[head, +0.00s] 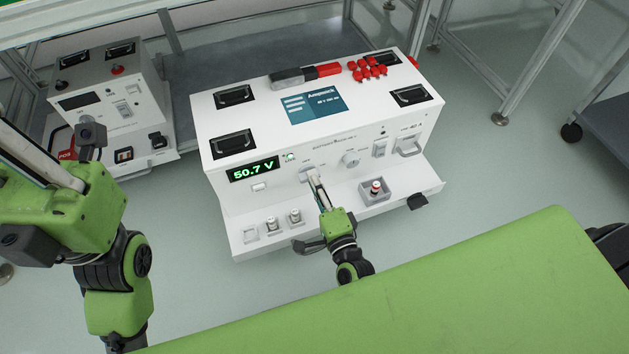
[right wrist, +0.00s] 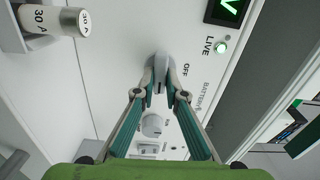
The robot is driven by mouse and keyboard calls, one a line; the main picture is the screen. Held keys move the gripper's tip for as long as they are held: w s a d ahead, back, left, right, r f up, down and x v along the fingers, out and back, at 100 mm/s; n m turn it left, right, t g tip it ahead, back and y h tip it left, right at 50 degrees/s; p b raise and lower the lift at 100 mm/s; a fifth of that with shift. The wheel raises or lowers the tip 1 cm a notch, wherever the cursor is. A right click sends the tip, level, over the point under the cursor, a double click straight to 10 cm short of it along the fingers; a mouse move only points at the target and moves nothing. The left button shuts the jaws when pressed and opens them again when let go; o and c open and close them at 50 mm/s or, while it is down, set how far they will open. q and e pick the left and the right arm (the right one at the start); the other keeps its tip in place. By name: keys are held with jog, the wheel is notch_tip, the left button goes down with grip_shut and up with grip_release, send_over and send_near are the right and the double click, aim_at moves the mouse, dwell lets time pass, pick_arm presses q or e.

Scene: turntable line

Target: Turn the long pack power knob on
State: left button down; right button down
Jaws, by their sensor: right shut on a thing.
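The long pack (head: 222,178) is a wide white unit with a sloped front panel. Its display (head: 253,170) reads 50.7 V, and a green LIVE lamp (head: 291,157) is lit; the lamp also glows in the right wrist view (right wrist: 222,48). My right gripper (head: 311,178) is at the grey knob under the display's right side. In the right wrist view, its fingertips (right wrist: 161,80) are shut on this knob (right wrist: 160,62), one on each side. An OFF mark is printed beside the knob. My left gripper (head: 40,150) is at the left edge, partly cut off; its jaw state is unclear.
A second round knob (head: 351,158) is to the right. A fuse marked 30 A (right wrist: 68,21) is close by in the right wrist view. A red button in a grey box (head: 375,189) sits on the front ledge. A smaller unit (head: 105,95) stands at the left.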

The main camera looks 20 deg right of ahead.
jog(key=shift+d+m, duration=0.1)
jog(key=shift+m, duration=0.3)
jog(key=c, duration=2.1)
grip_release()
